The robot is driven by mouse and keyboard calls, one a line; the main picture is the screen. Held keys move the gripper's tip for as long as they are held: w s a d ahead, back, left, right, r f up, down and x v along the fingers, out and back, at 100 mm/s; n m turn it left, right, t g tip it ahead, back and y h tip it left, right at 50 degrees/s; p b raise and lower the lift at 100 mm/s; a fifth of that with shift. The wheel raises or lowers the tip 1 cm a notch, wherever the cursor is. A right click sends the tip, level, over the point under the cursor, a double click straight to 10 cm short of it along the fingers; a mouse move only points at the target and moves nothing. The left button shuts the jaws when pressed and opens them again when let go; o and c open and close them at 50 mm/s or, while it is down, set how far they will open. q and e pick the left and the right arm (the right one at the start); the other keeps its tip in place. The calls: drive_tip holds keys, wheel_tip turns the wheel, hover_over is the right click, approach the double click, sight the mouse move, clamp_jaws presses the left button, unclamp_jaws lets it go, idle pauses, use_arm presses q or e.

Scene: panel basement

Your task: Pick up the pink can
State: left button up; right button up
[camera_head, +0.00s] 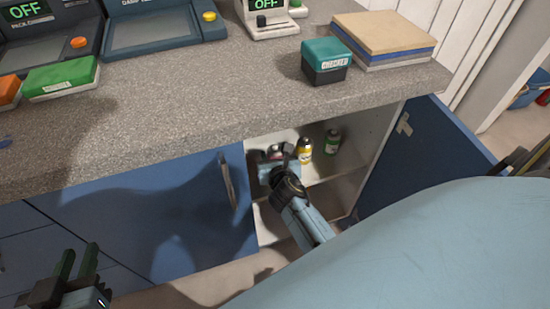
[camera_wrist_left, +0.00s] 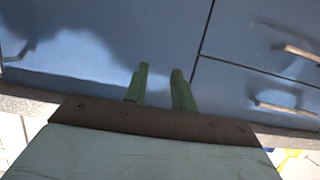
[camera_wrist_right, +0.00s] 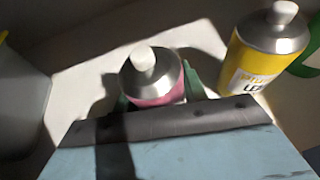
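The pink can (camera_wrist_right: 152,82), with a silver shoulder and white cap, stands between the green fingers of my right gripper (camera_wrist_right: 157,92) in the right wrist view. The fingers are on either side of it, close to its walls; whether they press on it is unclear. In the head view my right gripper (camera_head: 275,160) reaches into the open cabinet and largely hides the can. My left gripper (camera_head: 78,262) is open and empty in front of the closed blue doors; its two fingers show apart in the left wrist view (camera_wrist_left: 160,88).
A yellow can (camera_head: 304,151) stands right of the pink one, with a green can (camera_head: 332,142) beyond it on the same shelf (camera_head: 318,176). The cabinet's side wall and open blue door (camera_head: 425,155) bound the right. The speckled counter (camera_head: 200,100) overhangs above.

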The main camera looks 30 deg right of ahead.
drive_tip(key=c, duration=0.5)
